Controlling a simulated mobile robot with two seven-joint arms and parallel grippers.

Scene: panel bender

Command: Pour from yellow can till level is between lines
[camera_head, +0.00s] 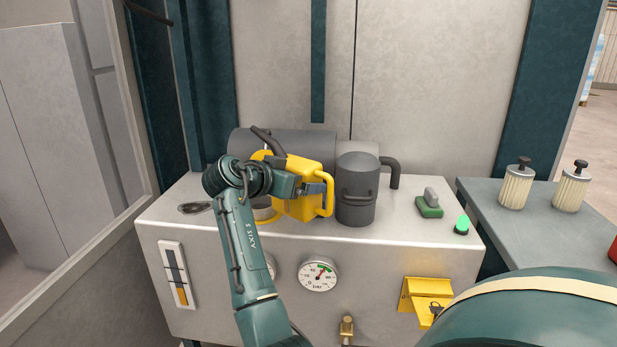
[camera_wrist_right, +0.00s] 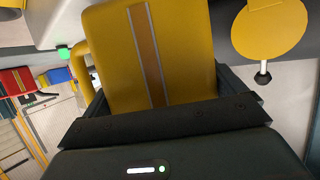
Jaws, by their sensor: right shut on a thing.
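The yellow can (camera_head: 300,188) is held above the machine's top, tilted, with its dark spout (camera_head: 268,141) pointing to the upper left. My right gripper (camera_head: 312,190) is shut on it. In the right wrist view the can (camera_wrist_right: 180,60) fills the space between the fingers and shows an amber strip down its face. A level gauge (camera_head: 173,275) on the cabinet front holds amber fluid in its lower part; its lines are too small to read. A yellow disc (camera_wrist_right: 270,28) shows in the right wrist view. No stream of fluid is visible. My left gripper is not in view.
A dark grey horizontal tank (camera_head: 290,142) and an upright cylinder (camera_head: 357,190) stand close behind and right of the can. A pressure dial (camera_head: 318,275) and yellow bracket (camera_head: 426,296) are on the front. A green-lit button (camera_head: 462,225) and two filters (camera_head: 515,186) are further right.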

